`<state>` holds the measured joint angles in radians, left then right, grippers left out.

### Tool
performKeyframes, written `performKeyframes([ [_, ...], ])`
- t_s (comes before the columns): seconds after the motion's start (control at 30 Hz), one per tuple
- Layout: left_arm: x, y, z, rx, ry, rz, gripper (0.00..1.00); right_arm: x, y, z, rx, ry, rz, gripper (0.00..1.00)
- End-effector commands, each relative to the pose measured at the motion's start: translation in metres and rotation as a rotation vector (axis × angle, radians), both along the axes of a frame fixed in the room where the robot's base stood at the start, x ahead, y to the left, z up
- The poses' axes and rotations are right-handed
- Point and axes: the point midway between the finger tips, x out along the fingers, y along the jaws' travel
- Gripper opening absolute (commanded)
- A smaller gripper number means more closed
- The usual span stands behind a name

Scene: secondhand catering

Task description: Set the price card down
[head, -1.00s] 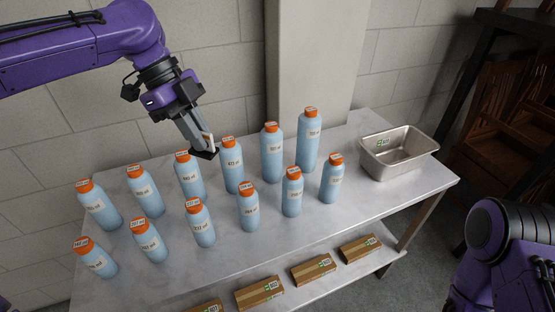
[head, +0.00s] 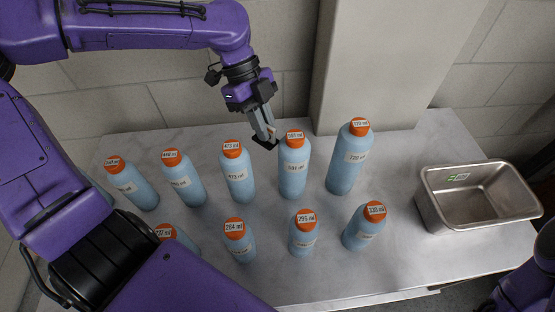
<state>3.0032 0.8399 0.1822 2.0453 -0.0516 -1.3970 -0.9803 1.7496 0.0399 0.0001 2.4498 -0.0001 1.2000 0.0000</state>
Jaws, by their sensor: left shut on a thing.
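My left gripper (head: 266,142) reaches in from the upper left and points down, shut on a small pale piece, apparently the price card (head: 274,132), seen nearly edge-on. Its writing cannot be read. The gripper is behind the back row of blue bottles, between the 473 ml bottle (head: 238,176) and the 591 ml bottle (head: 294,168). I cannot tell whether the fingertips touch the table (head: 330,228) or the bottle beside them. My right gripper is not in view; only part of my right arm shows at the lower right.
Several orange-capped blue bottles stand in two rows, including a tall one (head: 347,160) and a front 330 ml one (head: 364,228). A metal pan (head: 440,205) stands at the right. A pillar (head: 390,60) rises behind.

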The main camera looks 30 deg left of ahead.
Motion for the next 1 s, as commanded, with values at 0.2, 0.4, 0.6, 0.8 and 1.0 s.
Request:
performKeyframes([
  [0.2,0.031,0.003,-0.038,0.007,-0.049,0.005,0.0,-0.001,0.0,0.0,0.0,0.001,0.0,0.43],
  [0.4,0.038,0.005,-0.092,0.009,-0.037,0.008,0.0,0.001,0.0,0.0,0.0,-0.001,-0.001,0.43],
  [0.6,0.034,0.005,-0.119,0.008,-0.044,0.008,0.0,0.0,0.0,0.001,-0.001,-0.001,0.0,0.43],
  [0.8,0.035,0.002,-0.152,0.008,-0.038,0.002,0.0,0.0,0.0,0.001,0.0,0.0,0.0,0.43],
  [1.0,0.036,0.004,-0.161,0.009,-0.041,0.005,0.0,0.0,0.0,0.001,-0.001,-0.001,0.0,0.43],
])
